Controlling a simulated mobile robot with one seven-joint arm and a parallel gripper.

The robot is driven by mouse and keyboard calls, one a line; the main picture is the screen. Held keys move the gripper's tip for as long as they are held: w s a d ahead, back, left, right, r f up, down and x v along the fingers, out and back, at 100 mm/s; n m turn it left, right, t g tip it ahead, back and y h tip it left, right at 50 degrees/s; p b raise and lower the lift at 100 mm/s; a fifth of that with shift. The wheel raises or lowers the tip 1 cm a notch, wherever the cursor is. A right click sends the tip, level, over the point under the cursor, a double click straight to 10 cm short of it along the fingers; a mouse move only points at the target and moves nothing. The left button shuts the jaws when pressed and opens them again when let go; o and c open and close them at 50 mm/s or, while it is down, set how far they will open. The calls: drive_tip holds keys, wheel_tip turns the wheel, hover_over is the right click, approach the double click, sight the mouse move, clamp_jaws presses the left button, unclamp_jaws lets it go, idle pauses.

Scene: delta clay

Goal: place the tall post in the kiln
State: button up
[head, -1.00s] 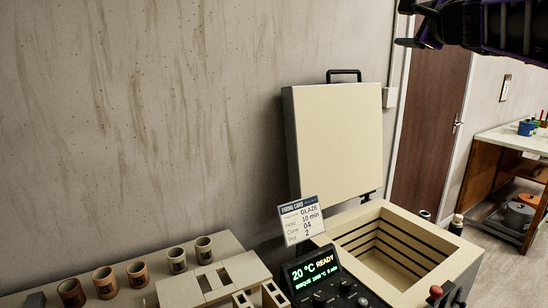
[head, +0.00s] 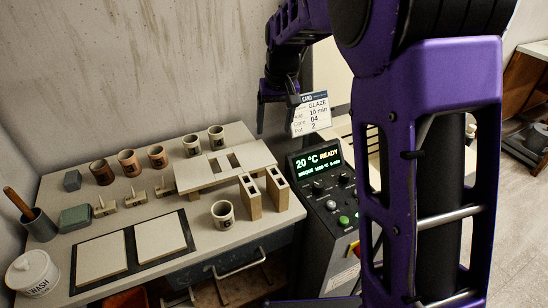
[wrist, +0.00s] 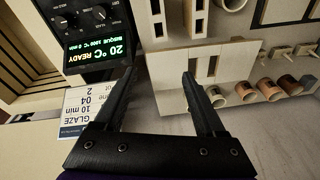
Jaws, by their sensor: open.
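Two upright pale posts with slots, a left one (head: 250,197) and a right one (head: 277,190), stand at the right end of the worktable; I cannot tell which is the tall one. They also seem to show at the top of the wrist view, the nearer one (wrist: 157,20) cut by the edge. My gripper (head: 276,108) is open and empty, above and behind the table's right end. In the wrist view its fingers (wrist: 157,78) are apart with nothing between them. The kiln (head: 345,128) is mostly hidden behind my arm; its slotted inner wall (wrist: 14,62) shows in the wrist view.
A slotted shelf plate (head: 225,166) lies behind the posts, with a cup (head: 223,214) in front. Several cups line the back. The control panel (head: 320,180) and a firing card (head: 312,115) stand between table and kiln. Two pale tiles (head: 160,237) lie in front.

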sight(276, 177)
drive_tip(key=s+f+n, duration=0.1)
drive_tip(key=f, duration=0.4)
drive_tip(key=s+f+n+g, duration=0.1)
drive_tip(key=f, duration=0.4)
drive_tip(key=s+f+g+h+b, duration=0.1)
drive_tip(key=f, duration=0.4)
drive_tip(key=shift+s+n, duration=0.25)
drive_tip(key=shift+n, duration=0.15)
drive_tip(key=shift+w+d+f, duration=0.1)
drive_tip(key=shift+d+f, duration=0.05)
drive_tip(key=shift+f, duration=1.5)
drive_tip(key=shift+w+d+f, duration=0.1)
drive_tip(key=shift+d+f, duration=0.05)
drive_tip(key=shift+f, duration=1.45)
clamp_jaws()
